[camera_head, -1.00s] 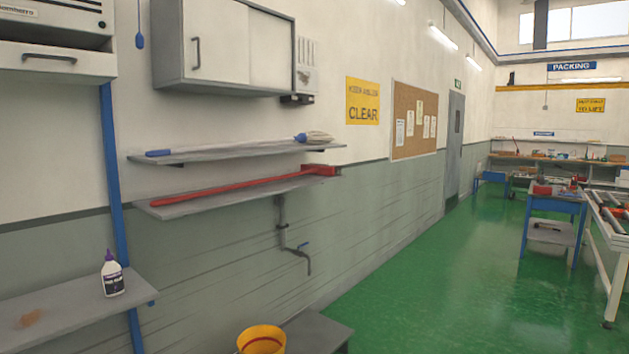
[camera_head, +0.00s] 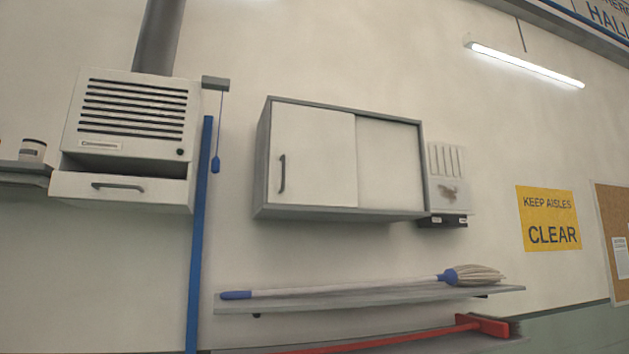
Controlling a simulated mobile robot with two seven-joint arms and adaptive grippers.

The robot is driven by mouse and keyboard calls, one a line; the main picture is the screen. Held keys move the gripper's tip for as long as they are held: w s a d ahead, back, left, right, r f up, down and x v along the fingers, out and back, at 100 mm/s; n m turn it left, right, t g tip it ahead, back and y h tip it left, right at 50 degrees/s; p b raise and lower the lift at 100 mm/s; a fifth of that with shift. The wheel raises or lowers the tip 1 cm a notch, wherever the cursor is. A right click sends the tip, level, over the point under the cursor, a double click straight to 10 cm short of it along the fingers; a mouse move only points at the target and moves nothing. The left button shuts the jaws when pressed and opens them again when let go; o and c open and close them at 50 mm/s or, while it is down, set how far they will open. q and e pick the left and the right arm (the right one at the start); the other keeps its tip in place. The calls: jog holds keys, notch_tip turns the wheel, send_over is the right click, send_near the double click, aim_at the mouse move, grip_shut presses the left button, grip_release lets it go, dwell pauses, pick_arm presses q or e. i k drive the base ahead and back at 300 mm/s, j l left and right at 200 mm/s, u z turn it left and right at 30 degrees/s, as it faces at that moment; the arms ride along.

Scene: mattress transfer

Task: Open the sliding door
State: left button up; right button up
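A wall cabinet (camera_head: 340,215) with a grey frame hangs in the middle of the head view. Its left front panel is a white sliding door (camera_head: 318,158) with a dark vertical handle (camera_head: 282,174) near the panel's left edge. A second plain white panel (camera_head: 389,165) fills the right half and appears set slightly behind the first. The cabinet looks closed, and its inside is hidden. Neither of my grippers is in view.
Below the cabinet, a shelf (camera_head: 235,304) bears a mop (camera_head: 340,290), and a lower shelf bears a red long-handled tool (camera_head: 480,325). Left are a blue post (camera_head: 200,240) and a vented unit with a partly open drawer (camera_head: 120,190). A dispenser (camera_head: 447,180) hangs right of the cabinet.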

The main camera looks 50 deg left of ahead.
aim_at(313, 153)
jog(key=i+u, duration=0.35)
jog(key=i+l+u, duration=0.5)
jog(key=i+u, duration=0.2)
jog(key=i+l+u, duration=0.2)
jog(key=u, duration=0.15)
jog(key=i+l+u, duration=0.2)
jog(key=u, duration=0.15)
jog(key=i+l+u, duration=0.1)
jog(key=l+u, duration=0.2)
jog(key=l, duration=0.15)
